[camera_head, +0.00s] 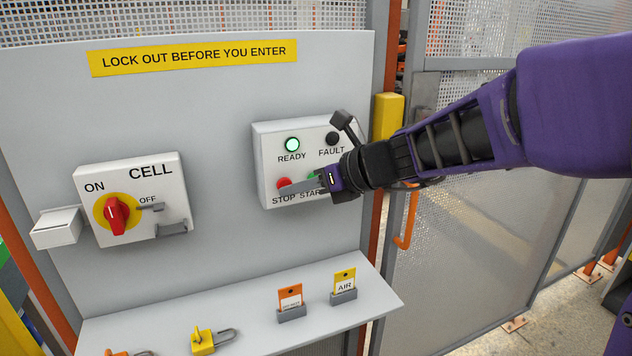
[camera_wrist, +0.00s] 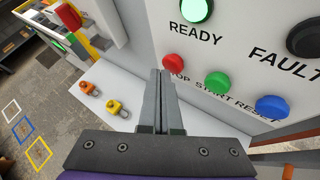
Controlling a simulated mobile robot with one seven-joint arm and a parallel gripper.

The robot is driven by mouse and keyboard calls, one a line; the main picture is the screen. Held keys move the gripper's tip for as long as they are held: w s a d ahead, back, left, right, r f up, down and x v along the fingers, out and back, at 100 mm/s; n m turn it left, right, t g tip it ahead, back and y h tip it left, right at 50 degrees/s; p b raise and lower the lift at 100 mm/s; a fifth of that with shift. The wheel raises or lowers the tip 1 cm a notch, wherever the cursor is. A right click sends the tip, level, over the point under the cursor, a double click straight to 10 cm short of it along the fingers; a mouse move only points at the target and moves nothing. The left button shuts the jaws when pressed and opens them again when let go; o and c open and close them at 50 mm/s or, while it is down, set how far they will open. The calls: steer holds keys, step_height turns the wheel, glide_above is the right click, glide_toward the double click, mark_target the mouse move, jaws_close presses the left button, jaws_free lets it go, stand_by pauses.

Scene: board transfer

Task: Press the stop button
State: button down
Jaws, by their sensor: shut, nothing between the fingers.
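The red stop button (camera_head: 283,183) sits at the lower left of the white control box (camera_head: 262,150), above the word STOP. In the wrist view the stop button (camera_wrist: 173,61) lies just beyond and slightly right of my fingertips. My gripper (camera_head: 322,181) reaches in from the right in front of the box and partly covers the lower buttons there. In the wrist view my gripper (camera_wrist: 160,74) is shut and empty. I cannot tell whether the fingertips touch the button. The green start button (camera_wrist: 217,83) and blue reset button (camera_wrist: 271,107) are to its right.
The green READY lamp (camera_head: 292,145) is lit; the FAULT lamp (camera_head: 333,138) is dark. A CELL switch box (camera_head: 170,185) with a red knob (camera_head: 116,215) is at left. A shelf (camera_head: 240,315) below holds a yellow padlock (camera_head: 203,342) and tags. A mesh gate (camera_head: 470,240) stands at right.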

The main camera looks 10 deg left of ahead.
steer(key=shift+w+a, duration=0.2)
steer(key=shift+w, duration=0.15)
stand_by(0.3)
steer(key=shift+s, duration=0.1)
steer(key=shift+s+d, duration=0.45)
steer(key=shift+s, duration=0.2)
steer(key=shift+s, duration=0.1)
